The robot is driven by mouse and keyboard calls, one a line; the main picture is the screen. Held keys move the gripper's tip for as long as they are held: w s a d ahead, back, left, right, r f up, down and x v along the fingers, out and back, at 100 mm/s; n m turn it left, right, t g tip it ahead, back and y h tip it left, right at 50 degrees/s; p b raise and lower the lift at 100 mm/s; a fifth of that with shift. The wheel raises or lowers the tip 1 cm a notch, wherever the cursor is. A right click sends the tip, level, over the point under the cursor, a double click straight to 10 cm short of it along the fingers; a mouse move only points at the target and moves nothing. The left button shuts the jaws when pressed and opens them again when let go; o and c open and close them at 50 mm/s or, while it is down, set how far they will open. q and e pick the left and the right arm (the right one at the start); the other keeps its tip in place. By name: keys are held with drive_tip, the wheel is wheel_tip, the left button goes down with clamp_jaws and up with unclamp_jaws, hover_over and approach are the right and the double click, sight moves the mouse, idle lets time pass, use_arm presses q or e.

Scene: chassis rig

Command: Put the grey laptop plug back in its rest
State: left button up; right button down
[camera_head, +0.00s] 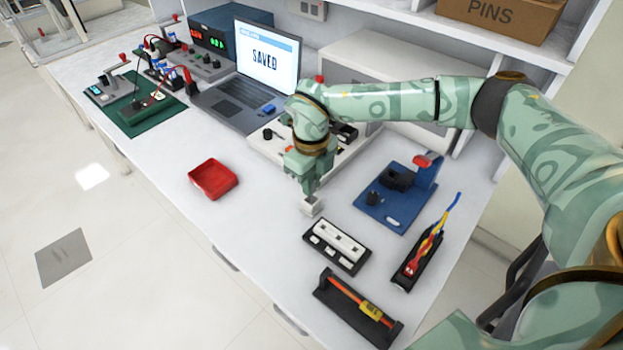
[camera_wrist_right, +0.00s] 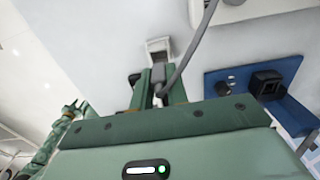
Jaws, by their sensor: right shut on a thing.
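My right gripper (camera_head: 308,190) points down over the bench, between the blue fixture and the red tray. In the wrist view its fingers (camera_wrist_right: 160,88) are shut on the grey laptop plug (camera_wrist_right: 158,73), whose grey cable (camera_wrist_right: 190,50) runs up past the fingers. The plug is mostly hidden by the fingers. A small light grey block (camera_head: 311,207), seemingly the rest, is right at the fingertips; it also shows in the wrist view (camera_wrist_right: 159,46). I cannot tell whether the plug touches it. A small part of my left arm shows at the lower left of the wrist view; its gripper is too small to read.
The blue fixture (camera_head: 388,208), black tray with white pieces (camera_head: 337,246), holder with coloured wires (camera_head: 412,272) and black rack (camera_head: 340,302) stand close by. The red tray (camera_head: 213,179) is left. The laptop (camera_head: 232,105) and white panel (camera_head: 262,148) are behind.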

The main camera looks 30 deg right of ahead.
use_arm(q)
drive_tip(key=shift+w+r, duration=0.1)
drive_tip(key=shift+r, duration=0.15)
use_arm(e)
drive_tip(key=shift+r, duration=0.1)
use_arm(q)
drive_tip(key=shift+f+b, duration=0.35)
drive_tip(key=shift+f, duration=0.1)
use_arm(e)
drive_tip(key=shift+f, duration=1.85)
drive_tip(key=c, duration=1.3)
unclamp_jaws()
drive_tip(key=shift+r, duration=0.15)
use_arm(q)
drive_tip(key=r+p, duration=0.1)
drive_tip(key=w+r+p, duration=0.1)
drive_tip(key=r+p, duration=0.2)
drive_tip(key=p, duration=0.1)
drive_tip(key=shift+w+r, duration=0.25)
drive_tip(key=shift+r, duration=0.15)
use_arm(e)
wheel_tip(320, 180, up, 16)
use_arm(q)
drive_tip(key=shift+a, duration=0.1)
